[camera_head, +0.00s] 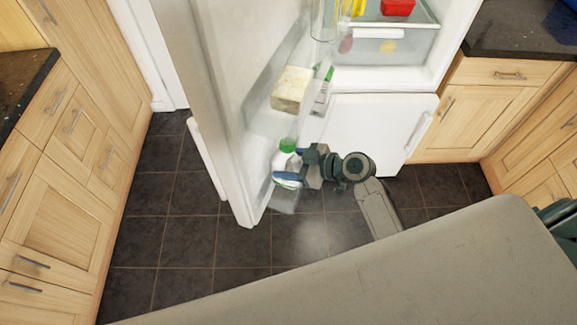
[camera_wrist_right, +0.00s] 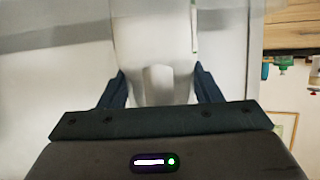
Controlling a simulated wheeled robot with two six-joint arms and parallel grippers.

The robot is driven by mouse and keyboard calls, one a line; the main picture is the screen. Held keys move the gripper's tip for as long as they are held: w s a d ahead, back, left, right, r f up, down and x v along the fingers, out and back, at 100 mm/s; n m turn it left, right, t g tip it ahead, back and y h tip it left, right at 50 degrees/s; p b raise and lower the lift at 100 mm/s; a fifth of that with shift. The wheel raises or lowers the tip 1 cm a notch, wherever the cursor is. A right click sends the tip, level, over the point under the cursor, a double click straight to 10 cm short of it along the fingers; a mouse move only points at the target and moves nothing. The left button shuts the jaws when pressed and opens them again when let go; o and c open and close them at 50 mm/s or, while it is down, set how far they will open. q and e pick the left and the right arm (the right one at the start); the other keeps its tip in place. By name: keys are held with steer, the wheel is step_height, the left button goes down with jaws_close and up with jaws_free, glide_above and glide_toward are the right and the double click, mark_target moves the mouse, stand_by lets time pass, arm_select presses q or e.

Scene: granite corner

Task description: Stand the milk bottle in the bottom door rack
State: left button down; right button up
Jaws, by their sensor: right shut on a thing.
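The milk bottle (camera_head: 282,160) is white with a green cap and a blue patch low on its side. It stands roughly upright at the bottom door rack (camera_head: 286,205) of the open fridge door. My right gripper (camera_head: 300,166) is shut on the bottle from the right. In the right wrist view the white bottle (camera_wrist_right: 160,82) fills the space between the dark fingers (camera_wrist_right: 158,88). I cannot tell whether the bottle's base touches the rack floor. My left gripper is not in view.
The open fridge door (camera_head: 215,100) stands left of the bottle. A higher door rack holds a pale carton (camera_head: 292,89) and a white-green carton (camera_head: 322,90). The lower white door (camera_head: 365,125) is closed. Dark tiled floor (camera_head: 185,235) is clear at left.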

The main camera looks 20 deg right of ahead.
mark_target(287, 170)
steer(key=f, duration=0.3)
steer(key=shift+w+a+f+p, duration=0.15)
steer(key=shift+a+f+p, duration=0.1)
steer(key=shift+p, duration=0.15)
steer(key=shift+d+f, duration=0.15)
steer(key=shift+f, duration=0.2)
steer(key=o, duration=1.4)
steer(key=shift+d+r, duration=0.1)
steer(key=shift+r, duration=0.05)
steer(key=shift+b+v, duration=1.95)
steer(key=shift+v, duration=4)
